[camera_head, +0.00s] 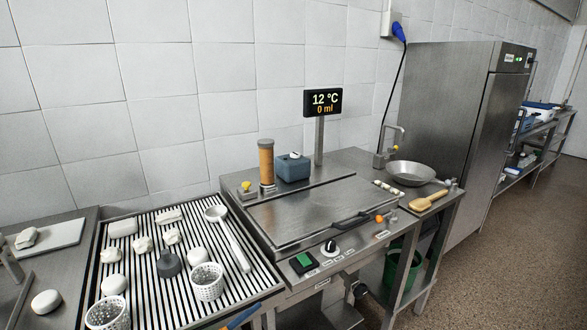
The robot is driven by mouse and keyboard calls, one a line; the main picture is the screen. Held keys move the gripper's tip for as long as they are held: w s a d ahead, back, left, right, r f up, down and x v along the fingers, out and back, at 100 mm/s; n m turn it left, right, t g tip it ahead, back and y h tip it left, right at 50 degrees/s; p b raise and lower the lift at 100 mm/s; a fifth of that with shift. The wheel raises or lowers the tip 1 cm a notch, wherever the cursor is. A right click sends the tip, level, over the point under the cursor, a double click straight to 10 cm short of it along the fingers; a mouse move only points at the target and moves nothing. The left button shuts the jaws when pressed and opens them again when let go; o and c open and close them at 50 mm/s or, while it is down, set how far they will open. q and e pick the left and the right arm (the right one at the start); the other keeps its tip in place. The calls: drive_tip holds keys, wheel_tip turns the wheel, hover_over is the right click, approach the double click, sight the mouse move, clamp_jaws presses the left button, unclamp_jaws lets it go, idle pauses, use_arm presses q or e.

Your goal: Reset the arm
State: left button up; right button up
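Neither of my grippers shows in the head view, so I cannot see their pose or whether they hold anything. Two white perforated baskets, one at the front left (107,315) and one further right (208,284), stand on the black-and-white striped rack (183,308). A white ladle-like tool (232,240) lies along the rack's right side. Several white lumps and a dark grey round piece (169,265) lie on the rack.
A steel cooking unit (320,215) with a closed lid stands right of the rack. A display (322,102) reads 12 °C, 0 ml. A blue box (292,168) and orange cylinder (266,163) stand behind. A pan (411,173) sits right; a fridge (445,110) stands beyond.

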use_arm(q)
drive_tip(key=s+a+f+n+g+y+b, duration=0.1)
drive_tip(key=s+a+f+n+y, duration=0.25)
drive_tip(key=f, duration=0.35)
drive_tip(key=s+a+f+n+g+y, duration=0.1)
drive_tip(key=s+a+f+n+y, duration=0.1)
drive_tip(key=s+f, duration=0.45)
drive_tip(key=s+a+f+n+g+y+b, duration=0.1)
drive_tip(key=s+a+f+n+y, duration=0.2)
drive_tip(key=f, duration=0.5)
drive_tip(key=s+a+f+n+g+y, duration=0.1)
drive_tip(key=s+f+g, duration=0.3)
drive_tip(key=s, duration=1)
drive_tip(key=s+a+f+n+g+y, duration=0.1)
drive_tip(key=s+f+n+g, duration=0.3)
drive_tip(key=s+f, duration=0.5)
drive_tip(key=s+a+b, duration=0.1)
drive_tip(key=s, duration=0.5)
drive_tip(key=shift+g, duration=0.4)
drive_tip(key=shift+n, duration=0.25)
